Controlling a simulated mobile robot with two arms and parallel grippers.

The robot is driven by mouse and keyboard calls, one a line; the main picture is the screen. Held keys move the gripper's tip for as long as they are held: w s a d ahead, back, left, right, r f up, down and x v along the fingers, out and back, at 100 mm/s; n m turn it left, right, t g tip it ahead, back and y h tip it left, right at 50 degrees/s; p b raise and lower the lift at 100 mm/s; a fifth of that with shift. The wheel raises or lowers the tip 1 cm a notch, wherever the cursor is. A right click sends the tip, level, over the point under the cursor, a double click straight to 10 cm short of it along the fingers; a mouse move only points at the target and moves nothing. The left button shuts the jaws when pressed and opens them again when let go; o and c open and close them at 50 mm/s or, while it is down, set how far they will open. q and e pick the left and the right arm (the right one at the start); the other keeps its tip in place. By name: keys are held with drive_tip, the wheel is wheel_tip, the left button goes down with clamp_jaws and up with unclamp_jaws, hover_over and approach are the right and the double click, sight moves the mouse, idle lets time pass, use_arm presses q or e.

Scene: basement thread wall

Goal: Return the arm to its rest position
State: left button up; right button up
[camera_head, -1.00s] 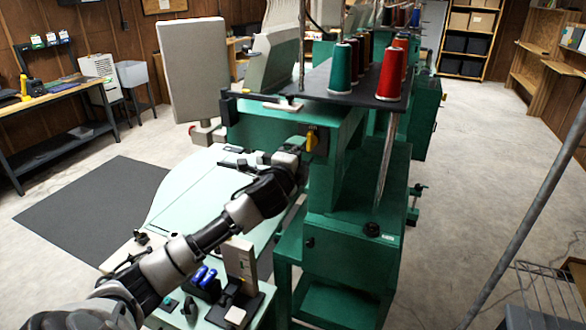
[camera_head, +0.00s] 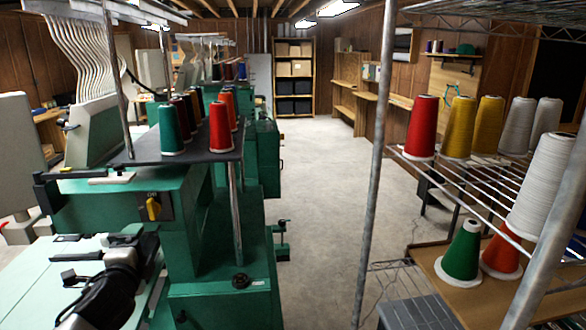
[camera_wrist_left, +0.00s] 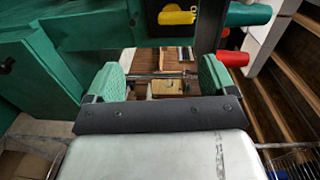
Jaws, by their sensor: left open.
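My left gripper (camera_head: 143,244) is at the lower left of the head view, in front of the green embroidery machine (camera_head: 195,235) and over its pale table (camera_head: 35,275). The left wrist view shows the jaws (camera_wrist_left: 161,82) spread wide, with green pads on both fingers and nothing held between them. Part of my left forearm is cut off by the lower edge of the head view. My right arm and gripper are in neither current view.
A yellow switch (camera_head: 153,208) is on the machine near my left gripper. Thread cones, such as a green one (camera_head: 171,130), stand on its top. A wire rack (camera_head: 465,185) with cones stands at right behind a metal post (camera_head: 375,165). The concrete floor (camera_head: 320,180) between is clear.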

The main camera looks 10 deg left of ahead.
use_arm(q)
drive_tip(key=s+d+f+n+g+h, duration=0.1)
drive_tip(key=s+d+f+n+g, duration=0.2)
drive_tip(key=s+d+f, duration=0.35)
drive_tip(key=s+d+f+n+g+h, duration=0.1)
drive_tip(key=s+d+f+n+g, duration=0.25)
drive_tip(key=s+f, duration=0.5)
drive_tip(key=s+d+f+n+g+h, duration=0.1)
drive_tip(key=s+d+f+n+g, duration=0.25)
drive_tip(key=s, duration=0.55)
drive_tip(key=s+d+f+n+g+h, duration=0.1)
drive_tip(key=s+d+f+n+g, duration=0.3)
drive_tip(key=s, duration=0.5)
wheel_tip(320, 180, down, 28)
drive_tip(key=s+m+b, duration=0.1)
drive_tip(key=s, duration=0.1)
drive_tip(key=s+a+f+g+b, duration=0.1)
drive_tip(key=s+a+f, duration=0.1)
drive_tip(key=s+f, duration=1.3)
drive_tip(key=shift+s+f+m+g, duration=0.2)
drive_tip(key=shift+f+m+g, duration=0.15)
drive_tip(key=shift+f, duration=0.3)
drive_tip(key=shift+a, duration=0.1)
